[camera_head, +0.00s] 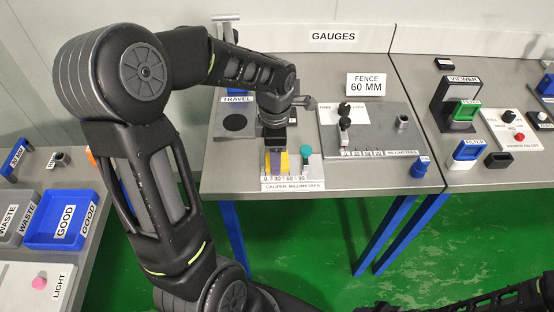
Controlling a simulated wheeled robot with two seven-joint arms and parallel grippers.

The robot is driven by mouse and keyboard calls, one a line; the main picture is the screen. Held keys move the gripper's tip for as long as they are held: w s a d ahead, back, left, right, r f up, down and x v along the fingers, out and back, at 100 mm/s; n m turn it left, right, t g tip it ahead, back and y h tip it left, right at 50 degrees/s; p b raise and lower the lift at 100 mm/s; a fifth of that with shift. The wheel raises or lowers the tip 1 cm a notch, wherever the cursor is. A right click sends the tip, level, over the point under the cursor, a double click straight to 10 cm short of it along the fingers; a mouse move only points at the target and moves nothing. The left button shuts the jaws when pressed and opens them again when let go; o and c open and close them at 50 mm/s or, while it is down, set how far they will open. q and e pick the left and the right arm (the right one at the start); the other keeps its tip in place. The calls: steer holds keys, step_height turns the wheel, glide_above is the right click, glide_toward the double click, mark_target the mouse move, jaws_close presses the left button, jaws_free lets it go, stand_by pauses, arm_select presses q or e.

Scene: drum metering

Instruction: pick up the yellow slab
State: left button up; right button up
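The yellow slab (285,161) sits at the caliper (292,184), above its millimetre scale on the grey bench. My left arm reaches over the bench from the left. Its gripper (275,150) points down right at the slab and hides part of it, with yellow showing on both sides. The fingertips are too small and covered to tell whether they are open or closed on the slab. Only dark links of my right arm show along the bottom right edge; its gripper is out of view.
A teal-topped peg (306,153) stands close to the right of the slab. The fence gauge plate (375,143) lies further right, with a "FENCE 60 MM" sign (366,84) behind. Blue and grey trays (62,220) are at left; viewer and filter blocks are at right.

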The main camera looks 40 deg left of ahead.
arm_select(q)
steer(key=c, duration=0.9)
step_height(320, 180, up, 10)
steer(key=shift+b, duration=0.45)
